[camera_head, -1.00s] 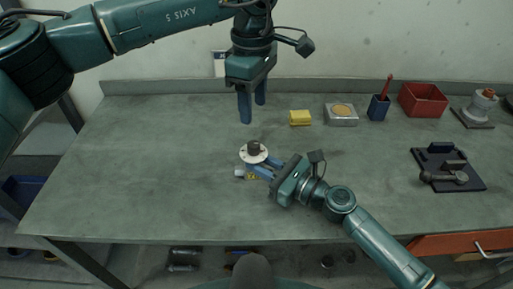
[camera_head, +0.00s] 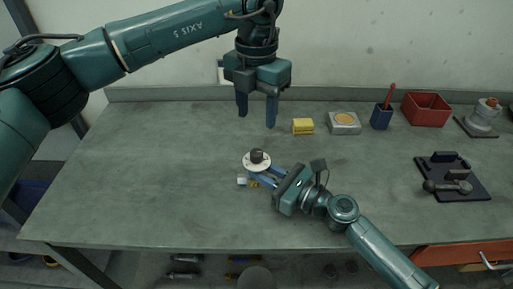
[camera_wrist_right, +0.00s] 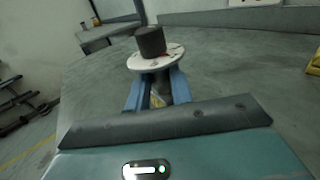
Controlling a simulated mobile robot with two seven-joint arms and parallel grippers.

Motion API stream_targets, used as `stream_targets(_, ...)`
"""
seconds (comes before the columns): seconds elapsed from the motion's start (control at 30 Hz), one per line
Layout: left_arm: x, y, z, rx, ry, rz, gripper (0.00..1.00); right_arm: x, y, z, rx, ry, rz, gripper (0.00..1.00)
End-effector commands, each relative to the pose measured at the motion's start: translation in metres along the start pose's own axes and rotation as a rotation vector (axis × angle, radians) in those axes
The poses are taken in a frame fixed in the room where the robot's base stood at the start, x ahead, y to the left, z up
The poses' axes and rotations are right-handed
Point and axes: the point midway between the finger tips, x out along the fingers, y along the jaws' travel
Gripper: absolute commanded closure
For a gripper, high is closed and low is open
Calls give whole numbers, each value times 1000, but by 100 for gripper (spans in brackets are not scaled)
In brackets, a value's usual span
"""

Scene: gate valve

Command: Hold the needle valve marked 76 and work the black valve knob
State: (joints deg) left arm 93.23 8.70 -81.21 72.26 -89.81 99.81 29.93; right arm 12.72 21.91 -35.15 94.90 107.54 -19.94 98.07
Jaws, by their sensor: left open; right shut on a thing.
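The needle valve (camera_head: 248,182) stands on the bench with a round white plate (camera_head: 250,164) and a black knob (camera_head: 257,156) on top. In the right wrist view the black knob (camera_wrist_right: 150,41) sits above the white dial plate (camera_wrist_right: 154,60), which has a small red mark. My right gripper (camera_head: 262,179) is shut on the valve body below the plate, its blue fingers (camera_wrist_right: 156,92) on both sides. My left gripper (camera_head: 257,112) is open, pointing down, empty, above and behind the valve, apart from the knob. The number 76 is not readable.
A yellow block (camera_head: 303,126), a grey tin (camera_head: 344,123), a blue cup (camera_head: 382,117) and a red bin (camera_head: 426,109) stand along the back right. A dark fixture plate (camera_head: 452,178) lies at the right. The left of the bench (camera_head: 150,160) is clear.

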Motion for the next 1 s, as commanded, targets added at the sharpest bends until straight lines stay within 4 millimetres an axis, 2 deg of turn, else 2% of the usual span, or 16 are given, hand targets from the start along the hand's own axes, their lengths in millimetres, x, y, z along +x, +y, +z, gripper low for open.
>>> stream_targets(0.3, 65, 0, -1, 2, 5, -1, 52, 0, 0, 0, 0, 1, 0, 100)
stream_targets(0.5, 94, 0, -1, 2, 3, -1, 52, 0, 0, 0, 0, 1, 0, 100)
stream_targets(0.7, 106, 0, 0, 3, 1, 0, 52, 0, 0, 0, 0, 1, 0, 100)
stream_targets(0.97, 106, 0, 0, 3, 0, 0, 52, 0, 0, -1, 0, 1, 0, 100)
stream_targets(1.0, 106, 0, 0, 3, 1, 0, 55, 0, 0, -1, 0, 1, 0, 100)
